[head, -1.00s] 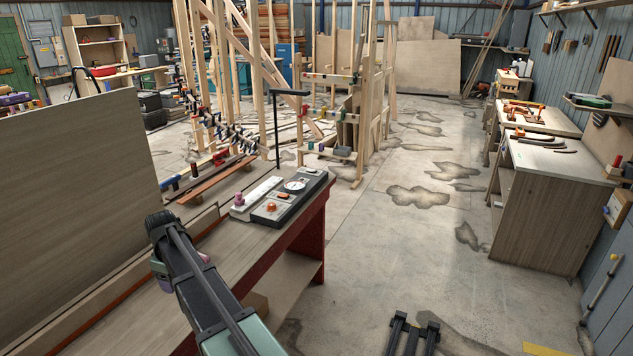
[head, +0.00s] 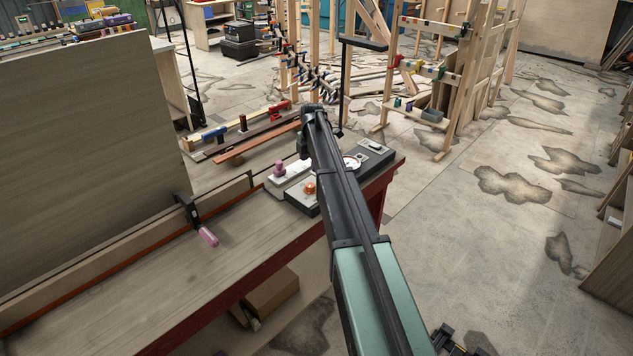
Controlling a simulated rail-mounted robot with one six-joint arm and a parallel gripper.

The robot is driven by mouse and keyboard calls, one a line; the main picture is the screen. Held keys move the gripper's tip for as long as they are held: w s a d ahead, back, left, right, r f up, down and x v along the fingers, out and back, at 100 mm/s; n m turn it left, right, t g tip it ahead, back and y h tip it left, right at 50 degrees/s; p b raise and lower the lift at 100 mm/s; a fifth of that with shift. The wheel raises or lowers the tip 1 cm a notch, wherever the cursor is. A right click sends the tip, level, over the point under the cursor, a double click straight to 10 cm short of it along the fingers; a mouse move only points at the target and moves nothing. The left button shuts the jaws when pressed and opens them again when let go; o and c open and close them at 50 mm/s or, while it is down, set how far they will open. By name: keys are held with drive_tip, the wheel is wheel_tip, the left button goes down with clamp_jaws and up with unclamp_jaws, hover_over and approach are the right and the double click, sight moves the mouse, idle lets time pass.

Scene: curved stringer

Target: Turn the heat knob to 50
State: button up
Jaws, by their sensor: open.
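The heat control is a dark box on the bench's right end, with an orange knob (head: 309,188) on its near part. A white round dial (head: 350,162) on the box is partly hidden behind my arm. The markings are too small to read, so the knob's setting cannot be told. A white unit with a pink knob (head: 279,168) lies just left of the box. My arm reaches from the bottom up across the box, and its far end is just beyond the orange knob in the picture. My gripper's fingers are not visible; the arm's end hides that area.
The wooden bench top (head: 190,265) is mostly clear in front. A black clamp with a pink handle (head: 207,236) grips the long strip at left, near a large upright panel (head: 90,150). A black post (head: 346,85) stands behind the box. Open floor lies right.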

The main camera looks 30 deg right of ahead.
sight(311, 185)
drive_tip(key=f+b, duration=0.7)
drive_tip(key=w+f+b, duration=0.1)
drive_tip(key=f+b, duration=0.3)
drive_tip(key=shift+d+f, duration=0.15)
drive_tip(key=shift+d, duration=0.1)
drive_tip(key=shift+r, duration=0.2)
drive_tip(key=shift+c, duration=0.2)
drive_tip(key=c, duration=0.9)
drive_tip(key=shift+s+m, duration=0.1)
drive_tip(key=shift+m, duration=0.2)
